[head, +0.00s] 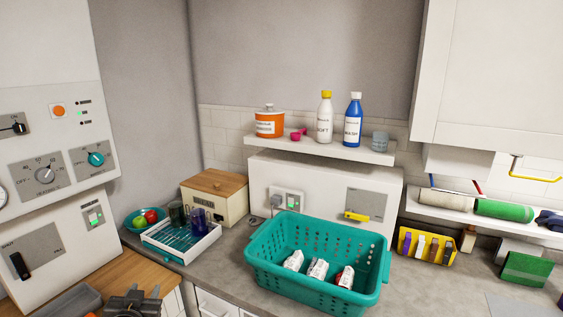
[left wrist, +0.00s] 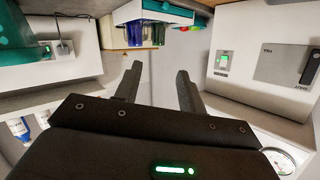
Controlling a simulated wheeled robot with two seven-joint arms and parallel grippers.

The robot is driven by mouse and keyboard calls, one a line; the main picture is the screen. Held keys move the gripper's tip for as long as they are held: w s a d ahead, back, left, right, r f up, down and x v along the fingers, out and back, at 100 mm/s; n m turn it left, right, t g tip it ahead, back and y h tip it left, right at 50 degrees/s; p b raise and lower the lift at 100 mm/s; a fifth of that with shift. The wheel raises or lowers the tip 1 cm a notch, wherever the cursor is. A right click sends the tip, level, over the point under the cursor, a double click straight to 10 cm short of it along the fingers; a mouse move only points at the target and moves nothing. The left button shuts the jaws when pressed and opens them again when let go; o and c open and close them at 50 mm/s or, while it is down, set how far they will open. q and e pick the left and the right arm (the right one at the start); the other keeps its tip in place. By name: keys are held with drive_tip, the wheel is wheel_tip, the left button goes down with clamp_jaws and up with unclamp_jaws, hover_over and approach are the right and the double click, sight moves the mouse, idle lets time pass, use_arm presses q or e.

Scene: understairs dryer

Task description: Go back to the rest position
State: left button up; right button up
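My left gripper (head: 142,293) shows at the bottom left of the head view, in front of the wooden worktop. In the left wrist view my left gripper (left wrist: 158,75) has its two fingers apart with nothing between them. My right gripper is in neither view. The task names no object.
A teal basket (head: 262,262) with several white packages stands on the grey counter (head: 221,270). Left of it are a white-rimmed tray (head: 205,244) with cups, a bowl (head: 136,220) and a wooden-lidded box (head: 232,206). A white control panel (head: 45,243) stands at far left.

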use_arm(q)
drive_tip(key=s+d+f+m+g+h, duration=0.25)
drive_tip(key=s+d+f+g, duration=0.3)
drive_tip(key=s+f, duration=0.8)
drive_tip(key=s+d+f+g+h, duration=0.1)
drive_tip(key=s+d+f+g, duration=0.15)
drive_tip(key=s, duration=0.65)
drive_tip(key=s+d+f+g, duration=0.2)
drive_tip(key=s+f+g, duration=0.1)
drive_tip(key=s, duration=0.7)
wheel_tip(320, 180, down, 27)
drive_tip(key=g+b, duration=0.1)
drive_tip(key=b, duration=0.1)
drive_tip(key=s+a+f+g, duration=0.1)
drive_tip(key=s+a+f, duration=0.2)
drive_tip(key=s+f, duration=1.4)
drive_tip(key=shift+s+f+b, duration=0.2)
drive_tip(key=shift+f+b, duration=0.1)
